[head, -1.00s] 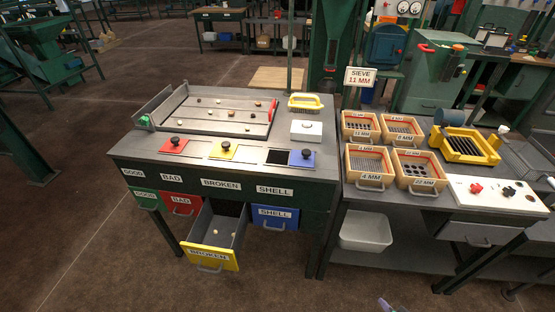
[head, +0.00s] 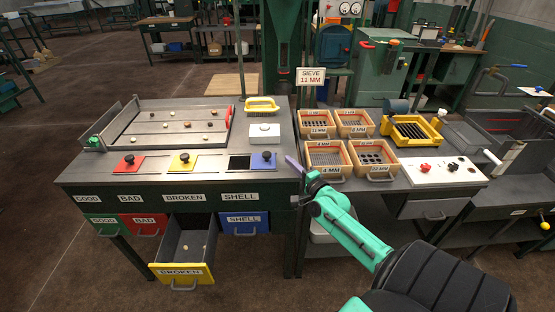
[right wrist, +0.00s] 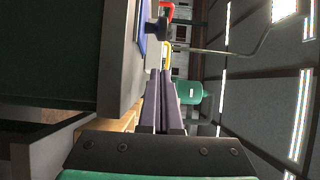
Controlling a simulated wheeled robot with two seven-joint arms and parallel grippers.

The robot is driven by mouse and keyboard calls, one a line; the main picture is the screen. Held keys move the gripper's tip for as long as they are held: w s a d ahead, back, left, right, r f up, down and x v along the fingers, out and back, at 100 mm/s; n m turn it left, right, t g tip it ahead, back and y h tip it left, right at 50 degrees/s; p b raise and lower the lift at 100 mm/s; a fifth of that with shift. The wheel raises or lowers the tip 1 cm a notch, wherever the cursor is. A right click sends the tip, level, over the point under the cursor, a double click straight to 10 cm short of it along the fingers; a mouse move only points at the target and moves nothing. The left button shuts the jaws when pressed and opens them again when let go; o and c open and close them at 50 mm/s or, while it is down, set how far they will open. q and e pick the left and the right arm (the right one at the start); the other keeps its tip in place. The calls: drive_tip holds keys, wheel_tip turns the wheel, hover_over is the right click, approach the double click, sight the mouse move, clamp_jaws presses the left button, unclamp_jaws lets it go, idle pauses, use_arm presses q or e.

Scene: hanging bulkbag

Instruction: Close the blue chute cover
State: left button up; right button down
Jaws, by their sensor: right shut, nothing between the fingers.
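The blue chute cover (head: 264,161) is a flat blue plate with a black knob. It lies on the sorting table (head: 90,176) above the SHELL label. A dark open chute hole (head: 239,162) shows just left of it. In the right wrist view the blue cover (right wrist: 142,35) shows edge-on near the top. My right gripper (head: 291,161) is at the table's right edge, right of the cover and apart from it. Its purple fingers (right wrist: 160,75) are shut and empty. My left gripper is not in view.
The red cover (head: 128,164) and yellow cover (head: 184,161) lie further left. A white box (head: 264,131) and yellow-handled brush (head: 262,104) stand behind the blue cover. Sieve boxes (head: 325,157) are on the right bench. The BROKEN drawer (head: 181,273) is pulled out in front.

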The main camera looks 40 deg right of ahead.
sight(252, 167)
drive_tip(key=w+a, duration=0.1)
drive_tip(key=w+a+p, duration=0.1)
drive_tip(key=w, duration=0.1)
drive_tip(key=shift+w+r+p, duration=0.1)
drive_tip(key=shift+w+p, duration=0.15)
drive_tip(key=shift+p, duration=0.05)
drive_tip(key=shift+w+a, duration=0.1)
drive_tip(key=shift+a, duration=0.1)
drive_tip(key=w+a, duration=0.2)
drive_tip(key=w+a+p, duration=0.1)
drive_tip(key=a, duration=0.2)
drive_tip(key=w+a+p, duration=0.1)
drive_tip(key=w+a, duration=0.1)
drive_tip(key=shift+w+a, duration=0.25)
drive_tip(key=shift+w, duration=0.05)
drive_tip(key=shift+d, duration=0.1)
